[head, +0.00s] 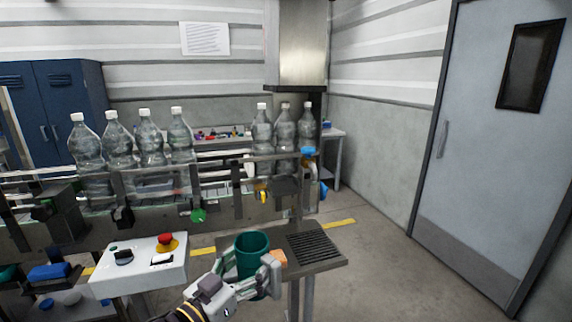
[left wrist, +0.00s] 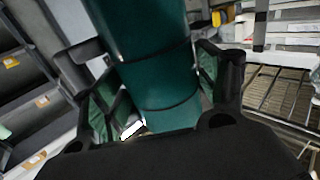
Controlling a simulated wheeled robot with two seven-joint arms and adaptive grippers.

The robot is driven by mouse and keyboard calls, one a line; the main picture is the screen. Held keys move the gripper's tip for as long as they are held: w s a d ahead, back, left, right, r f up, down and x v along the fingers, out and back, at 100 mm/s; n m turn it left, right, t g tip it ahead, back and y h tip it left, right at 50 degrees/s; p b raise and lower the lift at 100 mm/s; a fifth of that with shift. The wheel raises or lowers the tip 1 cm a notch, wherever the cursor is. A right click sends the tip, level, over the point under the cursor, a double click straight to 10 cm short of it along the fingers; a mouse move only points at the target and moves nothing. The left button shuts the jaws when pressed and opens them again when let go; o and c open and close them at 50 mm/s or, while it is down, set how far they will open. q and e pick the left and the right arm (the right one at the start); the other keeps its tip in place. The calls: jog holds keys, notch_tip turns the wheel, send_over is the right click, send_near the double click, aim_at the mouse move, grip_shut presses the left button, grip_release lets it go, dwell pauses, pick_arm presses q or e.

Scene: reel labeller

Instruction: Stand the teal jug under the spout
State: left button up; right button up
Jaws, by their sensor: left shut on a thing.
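The teal jug (head: 252,243) is upright in the head view, at the left end of the small table with the slotted drip grate (head: 313,245). My left gripper (head: 247,281) is shut on the jug, with a finger on either side. In the left wrist view the jug (left wrist: 150,55) fills the space between the fingers (left wrist: 155,95). I cannot tell whether its base touches anything. A blue-topped tap (head: 308,152), which looks like the spout, is above and behind the grate. The jug is left of the grate, not below the tap. My right gripper is not in view.
A white control box (head: 140,268) with a red button stands left of the jug. An orange item (head: 279,257) lies between jug and grate. Behind runs a conveyor rail (head: 220,178) with several clear bottles (head: 150,143). The grate is bare.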

pick_arm(q)
jog(key=a+f+n+t+y, duration=0.1)
jog(key=a+f+n+y, duration=0.2)
jog(key=f, duration=0.9)
jog(key=a+f+n+t+y, duration=0.1)
jog(key=a+f+n+y, duration=0.2)
jog(key=a+f+y, duration=0.3)
jog(key=a+f, duration=0.4)
jog(key=f, duration=0.2)
jog(key=shift+a+f+t+y, duration=0.15)
jog(key=shift+f+t+y, duration=0.15)
jog(key=shift+f+t, duration=0.1)
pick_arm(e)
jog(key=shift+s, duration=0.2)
pick_arm(q)
jog(key=shift+w+r, duration=0.1)
jog(key=shift+r, duration=0.15)
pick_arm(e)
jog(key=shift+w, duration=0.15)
pick_arm(q)
jog(key=shift+r, duration=0.1)
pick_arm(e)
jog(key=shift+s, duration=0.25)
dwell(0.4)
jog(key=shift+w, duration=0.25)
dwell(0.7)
pick_arm(q)
jog(key=shift+f, duration=0.4)
